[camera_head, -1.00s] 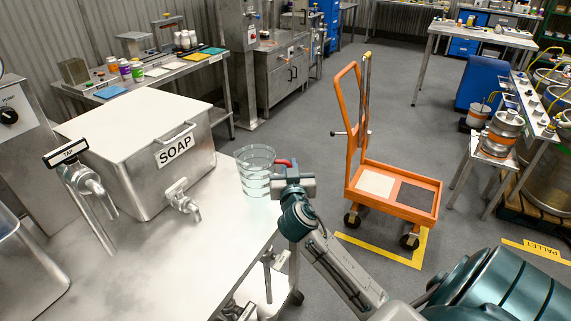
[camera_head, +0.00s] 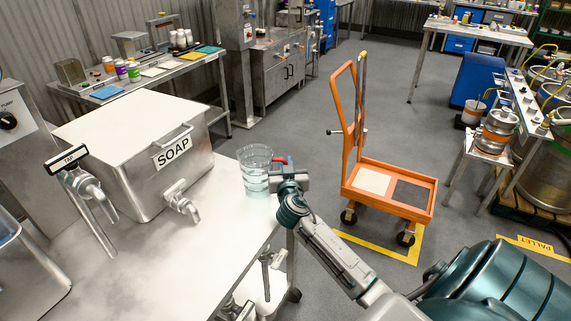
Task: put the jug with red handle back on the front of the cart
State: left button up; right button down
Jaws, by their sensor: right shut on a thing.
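A clear jug (camera_head: 256,172) with a red handle (camera_head: 281,161) is at the right edge of the steel counter, to the right of the soap tank. My right gripper (camera_head: 287,170) is shut on the jug's handle, and its arm comes in from the lower right. The jug is upright. I cannot tell whether its base touches the counter. The orange cart (camera_head: 416,213) stands on the floor to the right, with a white pad (camera_head: 372,181) and a dark pad (camera_head: 411,193) on its deck. My left gripper is not in view.
The soap tank (camera_head: 130,150) with its tap stands on the counter (camera_head: 150,262), left of the jug. Yellow tape (camera_head: 390,252) marks the floor around the cart. A small table with a keg (camera_head: 494,132) stands right of the cart. Floor between counter and cart is clear.

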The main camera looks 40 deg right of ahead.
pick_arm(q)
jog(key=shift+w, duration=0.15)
pick_arm(e)
jog(key=c, duration=1.5)
grip_release()
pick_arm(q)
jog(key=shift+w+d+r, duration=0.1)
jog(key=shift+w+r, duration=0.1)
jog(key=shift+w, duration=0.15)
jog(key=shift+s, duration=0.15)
